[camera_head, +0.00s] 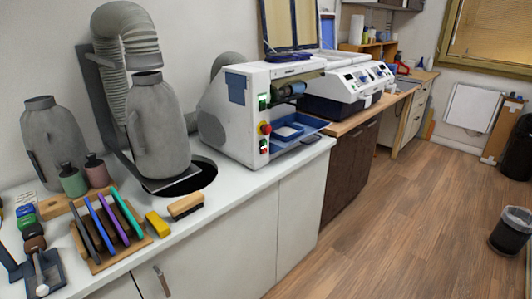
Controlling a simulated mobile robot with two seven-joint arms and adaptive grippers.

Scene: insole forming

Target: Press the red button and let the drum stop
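A dark teal cylinder, which looks like the drum (290,90), lies at the machine's upper front. Whether it is turning cannot be told from this one frame. Neither of my grippers is in view, and nothing touches the button.
A blue tray (297,130) projects from the machine above the counter. Left of it are a grey bottle-shaped form (160,130), a round dark hole (200,176), a brush (186,206) and a rack of coloured tools (128,255). The wooden floor (400,220) in front is clear.

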